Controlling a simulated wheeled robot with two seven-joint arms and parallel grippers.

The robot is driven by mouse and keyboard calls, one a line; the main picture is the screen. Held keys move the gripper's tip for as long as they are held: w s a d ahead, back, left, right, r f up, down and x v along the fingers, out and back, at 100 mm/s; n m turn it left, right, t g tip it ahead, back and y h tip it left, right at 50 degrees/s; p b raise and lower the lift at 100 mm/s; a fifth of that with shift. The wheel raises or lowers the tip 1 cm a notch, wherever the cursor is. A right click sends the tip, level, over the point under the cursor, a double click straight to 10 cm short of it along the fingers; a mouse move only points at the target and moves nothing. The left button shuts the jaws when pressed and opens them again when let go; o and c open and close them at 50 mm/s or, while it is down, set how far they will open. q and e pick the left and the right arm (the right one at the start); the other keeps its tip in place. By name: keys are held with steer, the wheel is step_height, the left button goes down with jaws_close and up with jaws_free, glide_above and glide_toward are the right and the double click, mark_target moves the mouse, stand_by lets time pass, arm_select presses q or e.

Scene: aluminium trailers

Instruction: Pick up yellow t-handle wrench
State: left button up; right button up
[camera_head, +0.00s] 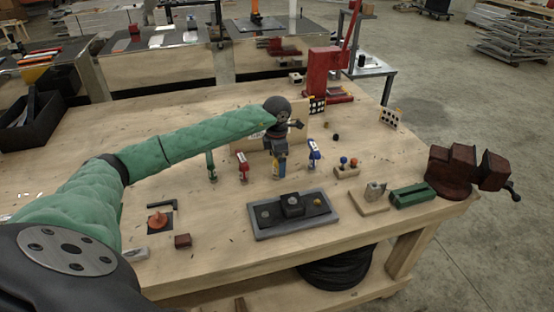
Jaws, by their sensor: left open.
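Several upright T-handle tools stand in a row in the middle of the workbench. The yellow T-handle wrench (276,170) stands between a red one (242,167) and a blue one (314,155), with a green one (211,166) farther left. My left arm reaches in from the left, and my left gripper (279,154) points down right over the yellow wrench. The gripper is open and hides the top of the wrench. I cannot tell whether its fingers surround or touch the handle. My right gripper is not in view.
A grey tray (262,233) with dark blocks lies in front of the row. A wooden block with knobs (347,171), a green block (412,195) and a dark red vise (452,170) are to the right. A red press (324,75) stands behind. Bare wood lies between them.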

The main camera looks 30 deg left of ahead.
arm_select(q)
steer(key=shift+f, duration=0.15)
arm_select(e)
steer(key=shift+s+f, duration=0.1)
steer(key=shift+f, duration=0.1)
arm_select(q)
steer(key=shift+c, duration=0.2)
steer(key=c, duration=1)
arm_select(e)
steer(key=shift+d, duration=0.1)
arm_select(q)
steer(key=shift+r, duration=0.25)
step_height(320, 180, up, 10)
steer(key=b, duration=0.4)
steer(key=shift+f, duration=0.25)
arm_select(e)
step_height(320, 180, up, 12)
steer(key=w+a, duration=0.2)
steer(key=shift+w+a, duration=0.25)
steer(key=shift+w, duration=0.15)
